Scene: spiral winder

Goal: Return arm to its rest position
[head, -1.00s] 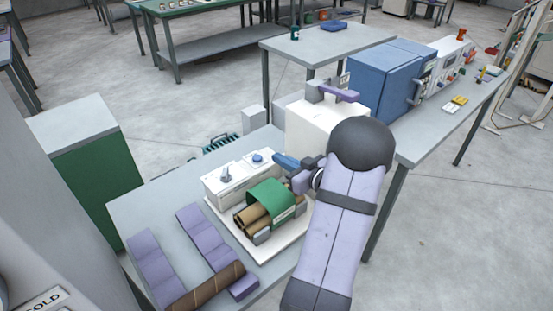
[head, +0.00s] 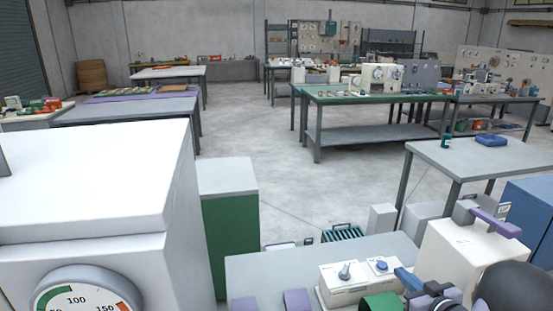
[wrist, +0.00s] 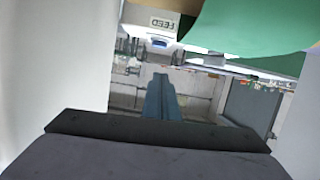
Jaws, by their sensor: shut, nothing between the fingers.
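My gripper (head: 408,279) shows at the lower right of the head view, its blue fingers beside the white winder box (head: 345,288). In the wrist view the fingers (wrist: 161,90) are together with nothing between them. The winder box has a grey lever knob and a blue knob on top. A green curved piece (head: 382,302) shows at the bottom edge of the head view and also hangs near the top of the wrist view (wrist: 245,28). My dark rounded arm joint is cut off at the lower right. The lower part of the winder is out of view.
A cream machine (head: 465,255) with a purple handle stands right behind my gripper. A blue cabinet (head: 530,215) is at the right edge. A white machine with a dial gauge (head: 85,295) fills the left front. Open floor lies beyond the bench.

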